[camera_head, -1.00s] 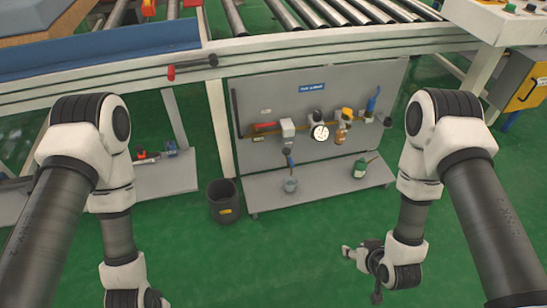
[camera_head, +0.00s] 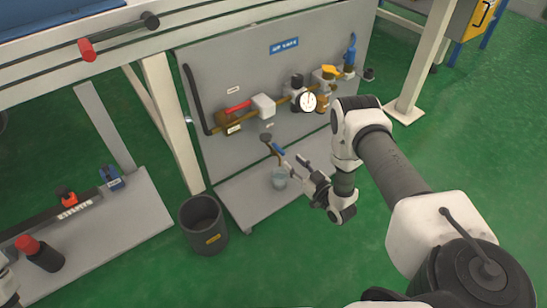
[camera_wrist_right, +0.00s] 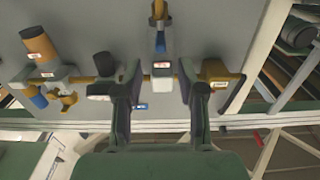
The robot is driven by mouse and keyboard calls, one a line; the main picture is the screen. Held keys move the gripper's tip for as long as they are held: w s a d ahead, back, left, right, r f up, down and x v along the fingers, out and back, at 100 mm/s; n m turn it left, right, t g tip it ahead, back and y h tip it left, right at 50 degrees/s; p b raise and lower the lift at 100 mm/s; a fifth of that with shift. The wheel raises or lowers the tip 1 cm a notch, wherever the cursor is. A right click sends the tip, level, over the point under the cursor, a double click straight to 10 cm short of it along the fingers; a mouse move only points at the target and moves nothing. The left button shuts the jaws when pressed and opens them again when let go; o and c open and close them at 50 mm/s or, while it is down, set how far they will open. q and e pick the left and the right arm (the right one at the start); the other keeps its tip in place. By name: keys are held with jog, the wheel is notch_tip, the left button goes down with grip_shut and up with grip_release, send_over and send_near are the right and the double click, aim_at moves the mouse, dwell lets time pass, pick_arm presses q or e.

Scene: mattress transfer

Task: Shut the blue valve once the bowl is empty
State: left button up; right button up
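The blue valve is a small blue lever (camera_head: 277,149) on a drain pipe below the white box (camera_head: 263,106) on the grey panel. In the right wrist view the blue lever (camera_wrist_right: 160,42) shows beyond my fingers. An amber bowl (camera_head: 322,103) hangs right of the gauge; I cannot tell its liquid level. A clear cup (camera_head: 279,178) stands on the shelf below the drain. My right gripper (camera_head: 297,161) is close to the right of the blue lever. In the wrist view its fingers (camera_wrist_right: 160,103) are spread, with nothing held.
A round gauge (camera_head: 308,102), a red handle (camera_head: 238,107) and a blue-topped fitting (camera_head: 350,58) are on the panel (camera_head: 215,65). A black bin (camera_head: 204,224) stands on the floor. A low shelf with tools (camera_head: 90,235) is at left. Green floor is free at right.

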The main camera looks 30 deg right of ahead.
aim_at(284, 153)
jog(key=w+b, duration=0.1)
jog(key=w, duration=0.1)
jog(key=w+b, duration=0.1)
jog(key=w, duration=0.1)
jog(key=w+b, duration=0.1)
jog(key=w, duration=0.2)
jog(key=shift+a+f, duration=0.1)
jog(key=shift+a, duration=0.25)
jog(key=shift+w, duration=0.35)
grip_shut()
